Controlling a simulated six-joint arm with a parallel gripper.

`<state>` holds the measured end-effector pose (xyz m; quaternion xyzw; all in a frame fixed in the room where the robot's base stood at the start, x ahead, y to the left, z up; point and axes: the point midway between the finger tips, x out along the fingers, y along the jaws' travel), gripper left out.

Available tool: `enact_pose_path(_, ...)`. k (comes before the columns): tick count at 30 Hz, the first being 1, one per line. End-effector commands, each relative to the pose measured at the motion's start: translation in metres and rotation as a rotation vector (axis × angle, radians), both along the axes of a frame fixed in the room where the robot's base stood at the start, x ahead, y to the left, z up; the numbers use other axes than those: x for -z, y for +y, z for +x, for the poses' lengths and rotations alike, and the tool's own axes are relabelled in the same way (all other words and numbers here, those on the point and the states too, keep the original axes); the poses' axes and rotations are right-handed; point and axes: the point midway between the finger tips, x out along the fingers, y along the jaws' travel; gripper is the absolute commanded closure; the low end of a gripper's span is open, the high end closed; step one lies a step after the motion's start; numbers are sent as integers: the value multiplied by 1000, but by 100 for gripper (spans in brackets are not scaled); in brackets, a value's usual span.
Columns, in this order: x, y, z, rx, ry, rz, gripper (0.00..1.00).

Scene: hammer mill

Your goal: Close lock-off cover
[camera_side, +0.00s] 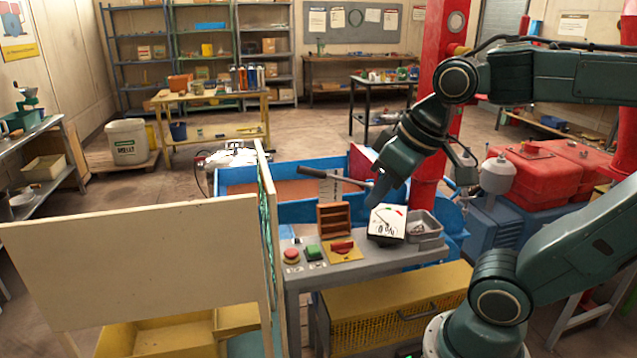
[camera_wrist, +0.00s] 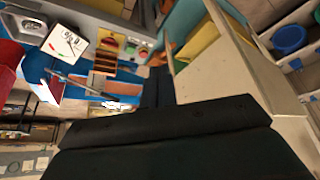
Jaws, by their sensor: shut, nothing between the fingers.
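A red rotary switch (camera_side: 343,245) sits on a yellow plate on the grey control bench. A brown slatted piece (camera_side: 334,220) stands upright just behind it; it looks like the lock-off cover, raised off the switch, though I cannot be sure. The brown piece also shows in the wrist view (camera_wrist: 104,62). My gripper (camera_side: 376,203) points down above the bench, to the right of the brown piece and apart from it, close to the white dial gauge (camera_side: 387,222). It is shut and empty. In the wrist view, my dark gripper body fills the lower middle and hides what lies beneath.
A red button (camera_side: 291,256) and a green button (camera_side: 313,252) sit left of the switch. A black-handled lever (camera_side: 325,173) crosses behind the brown piece. A grey tray (camera_side: 425,228) stands right of the gauge. A cream panel (camera_side: 130,262) borders the bench at left.

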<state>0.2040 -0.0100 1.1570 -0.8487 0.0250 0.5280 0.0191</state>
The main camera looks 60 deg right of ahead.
Motion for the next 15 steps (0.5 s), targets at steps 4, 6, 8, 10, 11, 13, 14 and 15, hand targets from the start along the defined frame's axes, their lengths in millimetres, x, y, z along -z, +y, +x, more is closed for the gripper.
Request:
enact_pose_path(4, -9, -13, 27, 64, 37, 8, 100)
enact_pose_path(6, -12, -20, 41, 96, 54, 13, 100)
enact_pose_path(8, -15, -28, 52, 125, 67, 17, 100)
enact_pose_path(10, -16, -36, 66, 156, 85, 22, 100)
enact_pose_path(11, -17, -40, 72, 170, 92, 24, 100)
enact_pose_path(13, -17, -50, 86, 203, 110, 30, 100)
enact_pose_path(14, -17, -54, 92, 216, 115, 33, 100)
enact_pose_path(15, -17, -60, 99, 235, 125, 36, 100)
